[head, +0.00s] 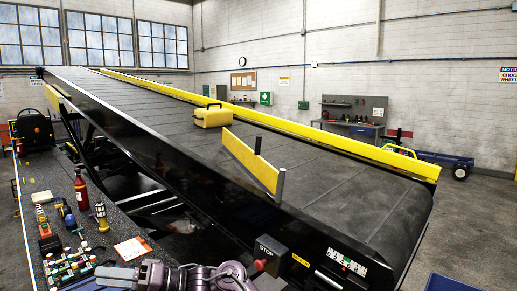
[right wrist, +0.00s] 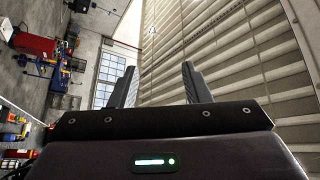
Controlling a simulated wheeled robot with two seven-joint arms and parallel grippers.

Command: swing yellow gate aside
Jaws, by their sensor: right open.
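The yellow gate (head: 247,160) is a flat bar standing on edge across part of the dark conveyor belt (head: 345,190). A grey post (head: 280,185) stands at its near end, at the belt's near side, and a black upright handle (head: 257,145) rises from the bar. My right gripper (head: 115,273) is low at the bottom edge of the head view, well apart from the gate. In the right wrist view its fingers (right wrist: 158,85) are spread with nothing between them; the gate does not show there. My left gripper is not in view.
A yellow case (head: 213,116) sits on the belt beyond the gate. A yellow rail (head: 300,125) runs along the far side. A red stop button (head: 261,265) is on the near side. A dark counter (head: 110,225) at left holds bottles, tools and small items.

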